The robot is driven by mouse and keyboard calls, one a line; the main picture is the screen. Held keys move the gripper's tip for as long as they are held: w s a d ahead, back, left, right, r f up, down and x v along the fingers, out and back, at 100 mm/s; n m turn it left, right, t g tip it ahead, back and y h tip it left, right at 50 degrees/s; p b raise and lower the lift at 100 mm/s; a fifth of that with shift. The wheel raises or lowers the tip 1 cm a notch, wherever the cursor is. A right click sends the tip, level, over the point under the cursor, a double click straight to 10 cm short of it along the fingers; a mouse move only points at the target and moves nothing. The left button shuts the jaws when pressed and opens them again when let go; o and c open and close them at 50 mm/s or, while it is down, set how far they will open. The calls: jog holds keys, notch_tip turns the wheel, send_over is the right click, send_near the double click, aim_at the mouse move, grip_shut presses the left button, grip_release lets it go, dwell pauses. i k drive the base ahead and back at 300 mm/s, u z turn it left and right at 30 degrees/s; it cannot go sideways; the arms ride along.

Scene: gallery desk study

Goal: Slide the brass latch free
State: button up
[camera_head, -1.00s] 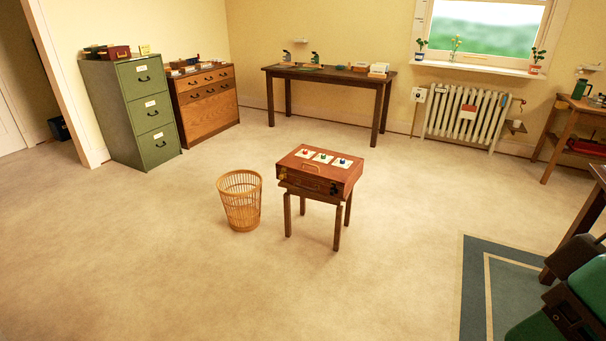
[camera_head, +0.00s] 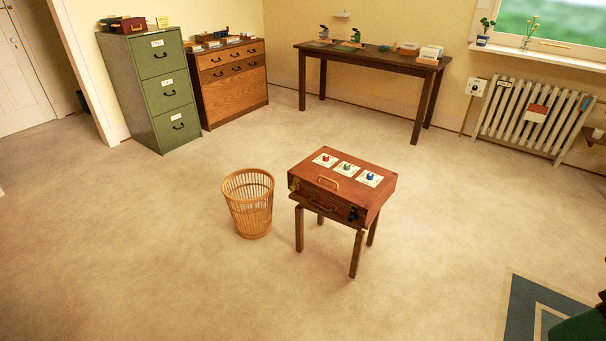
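A reddish-brown wooden box (camera_head: 358,174) sits on a small dark wooden stand (camera_head: 356,255) in the middle of the floor. A small brass fitting (camera_head: 294,184) is at its front left corner; it may be the brass latch, but it is too small to tell its position. A brass-coloured handle-like loop (camera_head: 328,183) is near the front of the box top. A small dark fitting (camera_head: 353,213) is at the front right. Red, green and blue knobs on white cards are on top. My gripper is not in view.
A wicker basket (camera_head: 248,204) stands just left of the stand. A green filing cabinet (camera_head: 160,95), a wooden drawer chest (camera_head: 236,90) and a long table (camera_head: 375,61) line the back. Bare floor lies in front; a blue-grey rug (camera_head: 527,308) is at lower right.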

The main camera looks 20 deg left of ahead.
aim_at(294, 187)
jog(key=i, duration=0.25)
jog(key=u, duration=1.4)
jog(key=i, duration=1.9)
jog(key=z, duration=0.05)
